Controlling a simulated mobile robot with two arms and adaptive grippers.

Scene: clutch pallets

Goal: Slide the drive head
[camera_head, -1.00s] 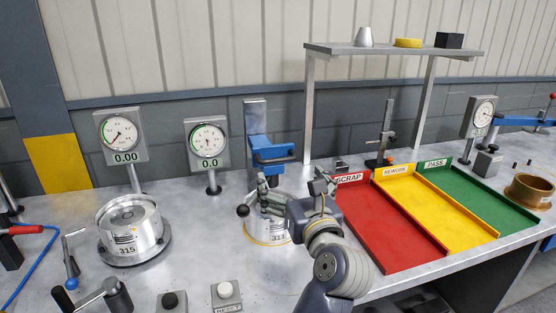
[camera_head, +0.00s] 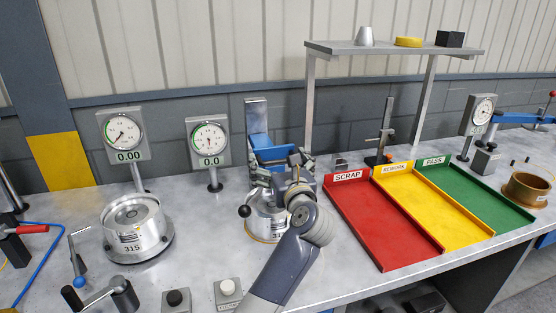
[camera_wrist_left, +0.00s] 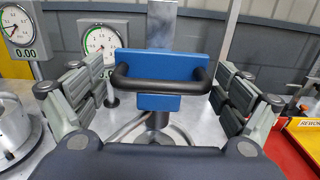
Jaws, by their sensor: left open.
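The drive head is a blue block (camera_head: 277,154) on an upright grey column (camera_head: 256,115), above a silver cylinder (camera_head: 262,226) with a black ball lever. In the left wrist view, the blue block (camera_wrist_left: 158,62) shows face-on with a black bar handle (camera_wrist_left: 158,84) across its front. My left gripper (camera_head: 279,172) is just in front of the block. In the left wrist view, its open fingers (camera_wrist_left: 162,92) stand on both sides of the handle, with gaps to each end. Nothing is held. My gripper and wrist partly hide the cylinder and lower block. My right gripper is not in view.
Two dial gauges (camera_head: 125,133) (camera_head: 209,141) and another silver cylinder (camera_head: 136,229) stand to the left. Red (camera_head: 382,232), yellow (camera_head: 432,207) and green (camera_head: 476,200) trays lie to the right. A shelf (camera_head: 385,50) rises behind. Two push buttons (camera_head: 176,299) (camera_head: 228,291) sit in front.

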